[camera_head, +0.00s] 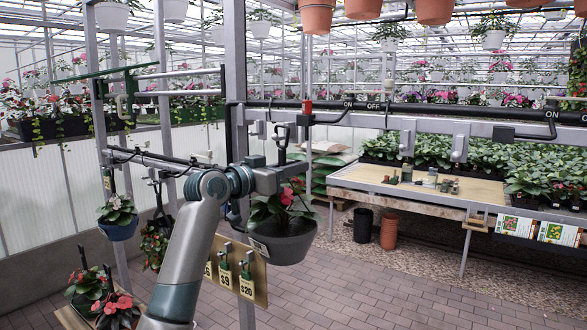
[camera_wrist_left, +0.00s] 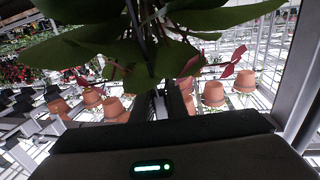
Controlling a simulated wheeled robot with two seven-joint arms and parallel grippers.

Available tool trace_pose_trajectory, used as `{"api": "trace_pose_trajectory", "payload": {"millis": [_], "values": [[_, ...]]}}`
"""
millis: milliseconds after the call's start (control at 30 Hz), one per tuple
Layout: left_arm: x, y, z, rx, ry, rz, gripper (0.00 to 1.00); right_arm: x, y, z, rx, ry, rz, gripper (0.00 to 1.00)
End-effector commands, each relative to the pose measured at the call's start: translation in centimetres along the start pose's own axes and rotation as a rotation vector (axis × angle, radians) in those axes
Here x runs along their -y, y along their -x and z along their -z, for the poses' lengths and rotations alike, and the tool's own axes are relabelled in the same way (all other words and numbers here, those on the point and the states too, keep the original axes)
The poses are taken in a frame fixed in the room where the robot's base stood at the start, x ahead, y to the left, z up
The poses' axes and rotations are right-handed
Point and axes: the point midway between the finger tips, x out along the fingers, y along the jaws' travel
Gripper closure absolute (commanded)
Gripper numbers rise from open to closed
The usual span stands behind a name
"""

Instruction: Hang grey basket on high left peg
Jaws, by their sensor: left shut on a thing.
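The grey basket (camera_head: 283,246), with green leaves and red flowers, hangs in mid-air right of the metal post. My left gripper (camera_head: 281,165) is shut on the basket's dark hanger above the plant. In the left wrist view, large leaves partly cover the fingers of the left gripper (camera_wrist_left: 172,100); the basket's bowl does not show there. On the rack at the left, a dark horizontal bar (camera_head: 150,157) sits below a higher bar with a green part (camera_head: 112,73). I cannot tell which part is the high left peg. My right gripper is not in view.
A blue basket (camera_head: 119,229) hangs at the left. The metal post (camera_head: 237,80) stands close to my left arm. A potting table (camera_head: 415,188) stands right. Terracotta pots (camera_head: 317,14) hang overhead. The paved floor at centre right is clear.

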Motion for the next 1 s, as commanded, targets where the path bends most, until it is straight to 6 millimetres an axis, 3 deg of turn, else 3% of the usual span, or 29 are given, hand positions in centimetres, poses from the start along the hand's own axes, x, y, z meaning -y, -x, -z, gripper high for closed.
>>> {"api": "trace_pose_trajectory", "payload": {"millis": [1000], "values": [[-0.01,-0.15,-0.39,-0.007,-0.003,0.000,1.00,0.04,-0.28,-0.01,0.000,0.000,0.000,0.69]]}}
